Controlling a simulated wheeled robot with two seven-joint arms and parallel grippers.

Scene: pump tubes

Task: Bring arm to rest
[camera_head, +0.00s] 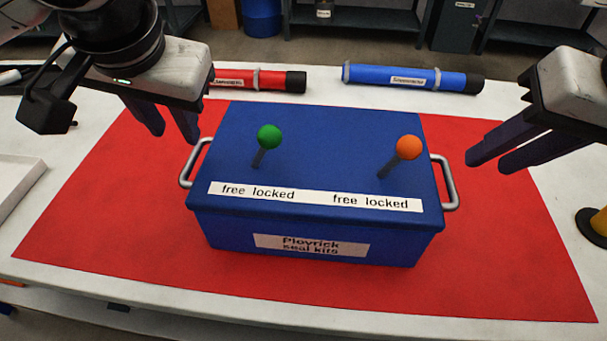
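My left gripper (171,126) hangs open and empty above the red mat, left of the blue box. My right gripper (489,156) is open and empty above the mat, right of the box, with its fingers pointing down and left. The blue box (325,228) stands shut at the middle of the mat, with a metal handle on each side. A green-knobbed lever (269,137) and an orange-knobbed lever (408,147) rise from its lid, above labels reading "free locked". Both levers lean to the right. Neither gripper touches the box.
The red mat (105,217) covers much of the white table. A red tube (284,81) and a blue tube (430,80) lie behind the box. A white tray (16,183) sits at the left edge. A black and yellow object (598,222) is at the right edge.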

